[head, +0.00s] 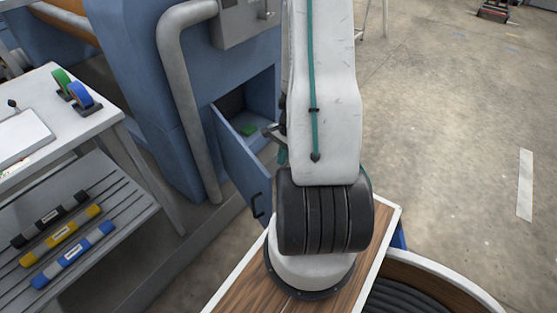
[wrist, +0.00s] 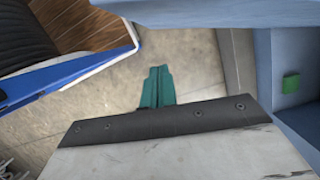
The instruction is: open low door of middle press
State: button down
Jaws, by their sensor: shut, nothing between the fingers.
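The low door (head: 240,160) of the blue press (head: 145,75) stands open, swung out from its opening. Its dark handle (head: 257,206) is on the door's outer face near the free edge. Inside the low compartment lies a small green block (head: 249,130), which also shows at the right of the wrist view (wrist: 291,82). My gripper's teal fingers (wrist: 157,88) are together and empty, over bare floor in the wrist view. In the head view my arm mostly hides the gripper, beside the open compartment. I cannot tell whether it touches the door.
A white bench (head: 60,115) with tape rolls (head: 80,95) stands at left, its lower shelf (head: 95,190) holding several coloured bars. A thick grey pipe (head: 180,100) runs down the press. Open concrete floor (head: 450,130) lies to the right.

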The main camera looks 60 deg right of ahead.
jog(key=s+v, duration=0.1)
jog(key=v, duration=0.9)
jog(key=shift+d, duration=0.35)
jog(key=s+a+r+n+h, duration=0.1)
jog(key=s+a+r+n, duration=0.1)
jog(key=a+r+n, duration=0.8)
jog(key=s+a+r+n+h, duration=0.1)
jog(key=s+a+r+n, duration=0.2)
jog(key=a+r+n, duration=0.7)
jog(key=a+r, duration=0.7)
jog(key=a, duration=0.4)
jog(key=shift+a+r+t+h, duration=0.15)
jog(key=shift+r+t+h, duration=0.1)
jog(key=shift+t+h, duration=0.15)
